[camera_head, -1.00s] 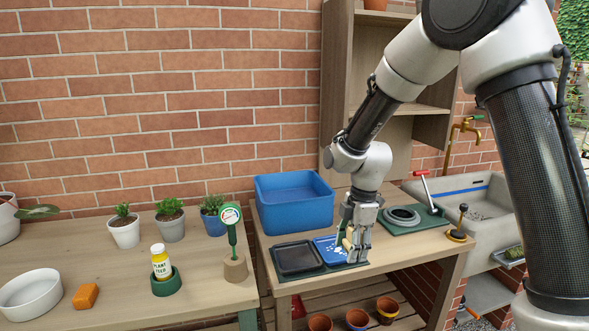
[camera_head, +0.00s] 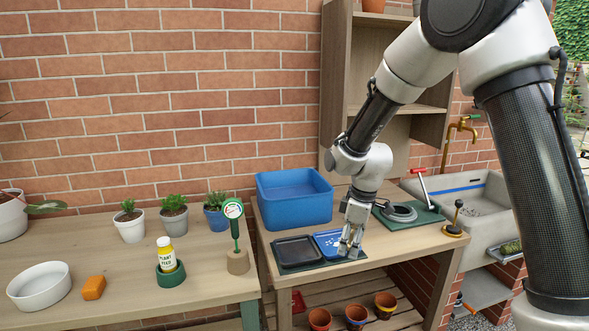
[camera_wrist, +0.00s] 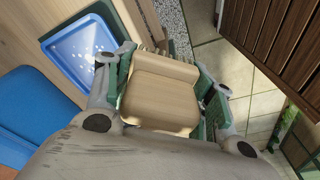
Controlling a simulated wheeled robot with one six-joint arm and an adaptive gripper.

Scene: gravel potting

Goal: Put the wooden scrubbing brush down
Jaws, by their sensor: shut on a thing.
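My gripper (camera_head: 350,250) is over the front right part of the potting bench, at the right edge of the blue tray (camera_head: 325,239). In the wrist view, my gripper (camera_wrist: 163,80) is shut on the wooden scrubbing brush (camera_wrist: 158,96), with a green-padded finger on either side of its pale block. Bristles show along its far edge. In the head view the fingers hide most or all of the brush, and I cannot tell whether it touches anything below. The blue tray, with white specks, also shows in the wrist view (camera_wrist: 72,62), left of the brush.
A black tray (camera_head: 297,263) lies left of the blue one on a dark green mat (camera_head: 335,262). A blue tub (camera_head: 295,207) stands behind. A grey ring-shaped thing (camera_head: 399,212) and a black-knobbed tool (camera_head: 455,229) are to the right. The bench's front edge is close to my gripper.

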